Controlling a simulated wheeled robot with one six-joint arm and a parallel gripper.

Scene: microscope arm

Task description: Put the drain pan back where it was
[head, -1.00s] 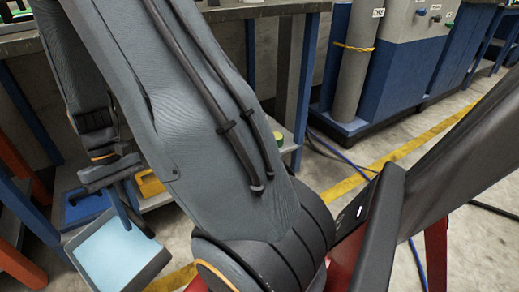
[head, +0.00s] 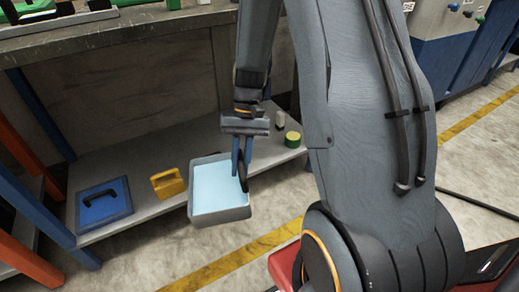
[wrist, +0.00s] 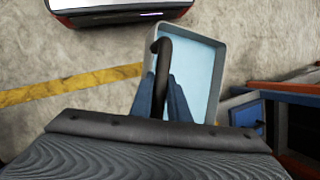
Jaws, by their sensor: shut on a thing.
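The drain pan (head: 220,192) is a grey rectangular tray with a light blue inside and a dark curved handle (head: 242,172) on one side. It hangs in front of the low shelf's front edge in the head view. My gripper (head: 241,172) points down and is shut on the handle. The wrist view shows the pan (wrist: 205,75) beyond the blue fingers (wrist: 164,98), with the handle between them. I cannot tell the gap between the pan and the shelf.
The low grey shelf (head: 150,210) under the bench holds a blue case (head: 103,203), a yellow block-like item (head: 168,184), a green-and-yellow round item (head: 293,139) and a small pale item (head: 280,120). Blue bench legs (head: 38,112) flank it. A yellow line (head: 240,258) crosses the floor.

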